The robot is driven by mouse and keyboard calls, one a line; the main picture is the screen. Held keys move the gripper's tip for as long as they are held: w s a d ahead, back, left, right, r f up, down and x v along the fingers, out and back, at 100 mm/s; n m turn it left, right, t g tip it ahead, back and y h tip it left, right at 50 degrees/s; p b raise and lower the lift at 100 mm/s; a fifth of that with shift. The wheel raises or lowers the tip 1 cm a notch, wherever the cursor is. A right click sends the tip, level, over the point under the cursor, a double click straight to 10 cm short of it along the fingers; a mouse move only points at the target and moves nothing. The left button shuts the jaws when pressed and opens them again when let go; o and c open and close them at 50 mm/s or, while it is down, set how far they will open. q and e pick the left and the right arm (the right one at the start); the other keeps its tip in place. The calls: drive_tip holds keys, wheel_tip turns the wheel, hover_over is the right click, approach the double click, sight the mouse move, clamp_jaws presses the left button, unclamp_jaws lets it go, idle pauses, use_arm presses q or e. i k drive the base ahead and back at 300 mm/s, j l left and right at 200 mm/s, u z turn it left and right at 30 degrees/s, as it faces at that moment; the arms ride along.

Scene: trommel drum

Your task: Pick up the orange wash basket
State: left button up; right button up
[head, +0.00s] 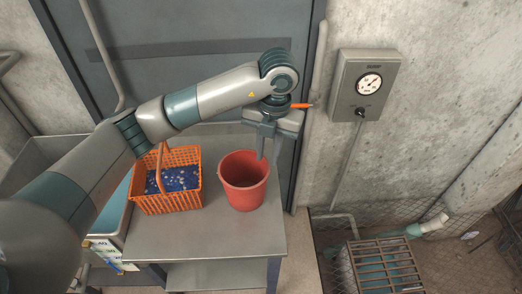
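The orange wash basket (168,203) is a slatted rectangular basket with a raised handle, standing on the grey metal table (225,240). It holds dark blue speckled contents. My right gripper is out of view.
The red bucket (244,190) stands close to the basket's right. A metal sink (118,215) adjoins the table on the left. A gauge box (367,83) hangs on the concrete wall, and a slatted crate (385,265) stands at lower right. The table's front is clear.

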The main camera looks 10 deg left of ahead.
sight(167, 179)
drive_tip(key=u, duration=1.25)
drive_tip(key=i+l, duration=0.15)
drive_tip(key=i, duration=0.2)
